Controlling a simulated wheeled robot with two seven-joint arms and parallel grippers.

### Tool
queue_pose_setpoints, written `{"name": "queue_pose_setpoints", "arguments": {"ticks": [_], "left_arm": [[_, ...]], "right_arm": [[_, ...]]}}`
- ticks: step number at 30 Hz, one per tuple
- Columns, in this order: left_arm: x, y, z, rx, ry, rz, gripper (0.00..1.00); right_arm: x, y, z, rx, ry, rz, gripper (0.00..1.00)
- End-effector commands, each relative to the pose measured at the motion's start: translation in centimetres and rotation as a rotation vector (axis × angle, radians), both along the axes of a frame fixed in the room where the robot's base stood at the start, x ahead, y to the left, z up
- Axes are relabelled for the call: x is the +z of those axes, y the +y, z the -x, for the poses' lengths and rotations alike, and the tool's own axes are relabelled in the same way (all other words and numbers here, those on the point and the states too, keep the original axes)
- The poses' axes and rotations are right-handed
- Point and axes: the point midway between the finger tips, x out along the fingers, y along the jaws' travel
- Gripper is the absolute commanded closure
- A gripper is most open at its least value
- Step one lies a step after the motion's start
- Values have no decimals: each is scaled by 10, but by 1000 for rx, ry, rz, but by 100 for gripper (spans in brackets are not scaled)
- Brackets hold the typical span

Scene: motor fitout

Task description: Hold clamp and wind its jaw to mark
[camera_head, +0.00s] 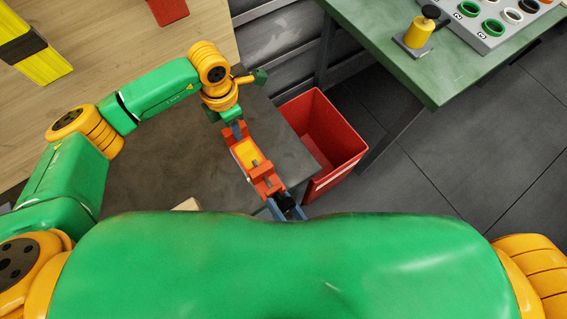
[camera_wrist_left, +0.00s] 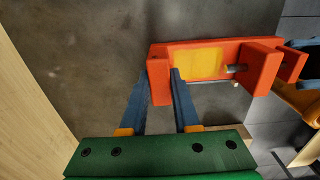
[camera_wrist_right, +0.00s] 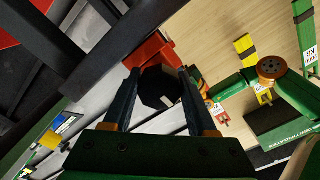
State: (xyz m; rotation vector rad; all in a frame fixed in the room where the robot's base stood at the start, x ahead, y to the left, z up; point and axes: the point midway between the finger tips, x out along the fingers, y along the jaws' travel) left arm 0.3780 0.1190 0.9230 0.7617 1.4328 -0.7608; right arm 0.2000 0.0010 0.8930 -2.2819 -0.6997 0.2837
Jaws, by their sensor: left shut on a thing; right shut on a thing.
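The orange-red clamp (camera_head: 266,187) has a yellow face (camera_head: 246,153) and lies slantwise over the dark grey surface in the head view. In the left wrist view the clamp (camera_wrist_left: 262,70) shows a grey rod (camera_wrist_left: 235,69) beside its yellow face. My left gripper (camera_head: 236,127) is shut on the clamp's far end block; its fingers also show in the left wrist view (camera_wrist_left: 162,76). My right gripper (camera_head: 287,208) is at the near end, its fingers (camera_wrist_right: 159,74) shut around a black faceted knob (camera_wrist_right: 160,88). I cannot make out a mark.
An open red bin (camera_head: 325,145) stands just right of the clamp. A green bench (camera_head: 385,40) at upper right carries a yellow piece with a black knob (camera_head: 418,32) and a grey tray of rings (camera_head: 487,36). A wooden table (camera_head: 100,45) with yellow-black blocks (camera_head: 36,55) is at upper left.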

Motion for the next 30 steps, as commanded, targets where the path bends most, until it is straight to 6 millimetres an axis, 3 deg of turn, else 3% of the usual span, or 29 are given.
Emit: {"name": "queue_pose_setpoints", "arguments": {"ticks": [14,15,18,30], "left_arm": [[0,1,0,2,-1,-3,100],[0,1,0,2,-1,-3,100],[0,1,0,2,-1,-3,100],[0,1,0,1,0,-2,100]], "right_arm": [[0,0,0,1,7,-11,98],[0,0,0,1,7,-11,40],[0,0,0,1,6,-10,13],[0,0,0,0,7,-10,12]]}}
